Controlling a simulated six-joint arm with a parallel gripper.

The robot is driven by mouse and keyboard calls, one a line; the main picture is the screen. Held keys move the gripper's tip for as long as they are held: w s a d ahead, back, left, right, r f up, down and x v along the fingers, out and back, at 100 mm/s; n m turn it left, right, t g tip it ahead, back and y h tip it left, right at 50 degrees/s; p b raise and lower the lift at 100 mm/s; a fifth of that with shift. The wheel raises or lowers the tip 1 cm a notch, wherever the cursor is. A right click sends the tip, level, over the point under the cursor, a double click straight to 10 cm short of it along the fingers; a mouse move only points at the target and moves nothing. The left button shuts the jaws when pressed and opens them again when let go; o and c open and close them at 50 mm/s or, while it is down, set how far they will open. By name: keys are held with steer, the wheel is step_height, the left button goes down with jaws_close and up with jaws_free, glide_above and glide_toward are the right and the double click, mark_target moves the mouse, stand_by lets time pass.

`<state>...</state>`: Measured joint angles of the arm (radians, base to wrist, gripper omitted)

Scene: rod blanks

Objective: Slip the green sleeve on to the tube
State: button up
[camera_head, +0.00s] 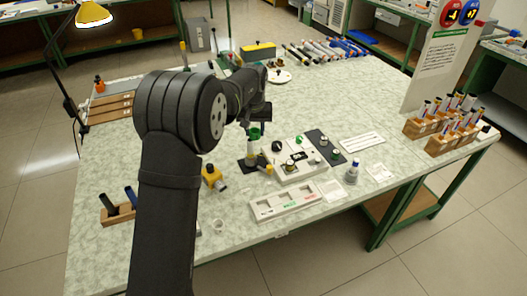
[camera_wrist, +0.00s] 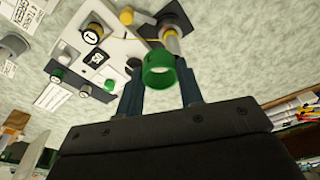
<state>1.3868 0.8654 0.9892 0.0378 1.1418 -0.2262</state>
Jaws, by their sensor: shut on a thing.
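The green sleeve (camera_wrist: 158,72) is a short open ring held between the two fingers of my gripper (camera_wrist: 159,76) in the wrist view. In the head view the sleeve (camera_head: 254,134) shows below the end of my arm, and my gripper (camera_head: 257,126) is partly hidden. The pale tube (camera_head: 253,150) stands upright on a dark base (camera_head: 247,164), just under the sleeve. In the wrist view the tube (camera_wrist: 171,43) shows beyond the sleeve, up and to its right. I cannot tell whether the sleeve is around the tube's top or just above it.
A light panel with knobs (camera_head: 303,172) stands right of the base. A yellow fitting (camera_head: 213,178) lies to its left, and a pale labelled tray (camera_head: 285,201) is in front. A small bottle (camera_head: 352,171) and wooden racks (camera_head: 423,128) stand further right.

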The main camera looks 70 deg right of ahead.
mark_target(250, 141)
steer(key=w+d, duration=0.2)
steer(key=w, duration=0.1)
steer(key=shift+d+r, duration=0.2)
steer(key=shift+r, duration=0.15)
steer(key=shift+f, duration=2.15)
steer(key=shift+f, duration=1.35)
stand_by(0.8)
steer(key=o, duration=1.3)
steer(key=shift+o, duration=0.2)
steer(key=shift+r, duration=4.05)
